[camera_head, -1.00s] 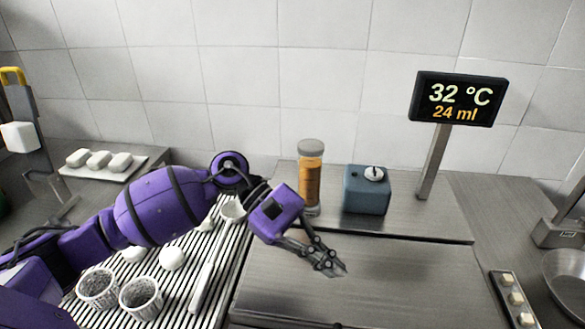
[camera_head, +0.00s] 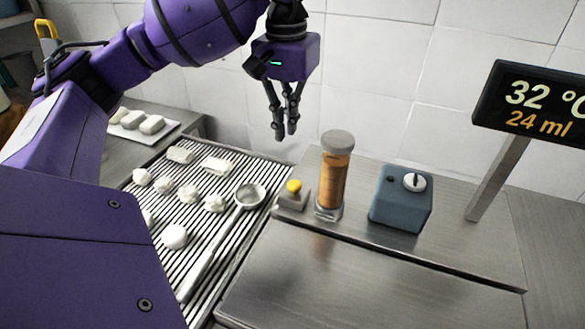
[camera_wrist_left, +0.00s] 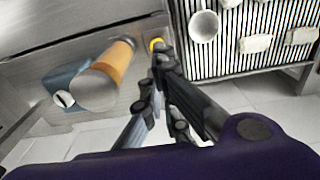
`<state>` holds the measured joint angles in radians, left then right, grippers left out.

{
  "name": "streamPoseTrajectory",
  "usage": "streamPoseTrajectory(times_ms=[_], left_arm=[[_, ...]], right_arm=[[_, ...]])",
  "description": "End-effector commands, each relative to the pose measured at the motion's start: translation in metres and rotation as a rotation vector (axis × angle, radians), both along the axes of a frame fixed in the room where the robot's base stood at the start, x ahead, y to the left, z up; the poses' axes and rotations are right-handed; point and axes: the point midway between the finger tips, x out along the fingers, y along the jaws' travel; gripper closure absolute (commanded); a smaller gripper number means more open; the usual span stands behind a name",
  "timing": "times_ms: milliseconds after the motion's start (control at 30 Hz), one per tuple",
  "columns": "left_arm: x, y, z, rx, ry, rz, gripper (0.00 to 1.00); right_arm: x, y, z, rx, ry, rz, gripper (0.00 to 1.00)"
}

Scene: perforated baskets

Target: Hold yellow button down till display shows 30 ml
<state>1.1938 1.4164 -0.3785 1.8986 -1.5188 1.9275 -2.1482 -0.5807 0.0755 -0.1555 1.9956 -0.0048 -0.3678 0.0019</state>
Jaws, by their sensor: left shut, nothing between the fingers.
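The yellow button (camera_head: 294,187) sits on a small grey block on the steel counter, left of an amber cylinder (camera_head: 333,180) with a grey cap. The button also shows in the left wrist view (camera_wrist_left: 157,45), beside the fingers. The display (camera_head: 535,104) at the right reads 32 °C and 24 ml, its right edge cut off. My left gripper (camera_head: 286,136) points down, shut and empty, above and behind the button, apart from it in the head view. In the left wrist view its fingers (camera_wrist_left: 155,75) appear close to the button. My right gripper is not in view.
A blue-grey box with a white knob (camera_head: 402,199) stands right of the cylinder. A slatted rack (camera_head: 235,239) at left holds white lumps and a long-handled ladle (camera_head: 240,210). A white tray (camera_head: 148,134) lies behind it. The front counter (camera_head: 370,290) is clear.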

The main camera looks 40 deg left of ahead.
Motion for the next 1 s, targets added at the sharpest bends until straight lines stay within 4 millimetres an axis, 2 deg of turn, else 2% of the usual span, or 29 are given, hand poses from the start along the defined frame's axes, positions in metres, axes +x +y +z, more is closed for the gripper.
streamPoseTrajectory(times_ms=[167, 600, 700, 833, 1000], left_arm=[[0.0, 0.0, -0.014, -0.001, 0.003, 0.0, 1.0], [0.003, -0.001, -0.103, -0.004, 0.002, 0.0, 1.0], [0.004, -0.001, -0.117, -0.004, 0.0, 0.0, 1.0], [0.005, -0.001, -0.131, -0.003, 0.0, 0.0, 1.0], [0.005, -0.001, -0.139, -0.003, -0.002, 0.0, 1.0]], right_arm=[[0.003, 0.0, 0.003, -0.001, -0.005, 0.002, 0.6], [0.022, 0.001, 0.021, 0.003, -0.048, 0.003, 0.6], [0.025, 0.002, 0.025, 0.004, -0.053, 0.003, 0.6], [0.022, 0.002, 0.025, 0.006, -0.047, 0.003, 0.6], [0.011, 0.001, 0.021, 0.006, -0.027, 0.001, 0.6]])
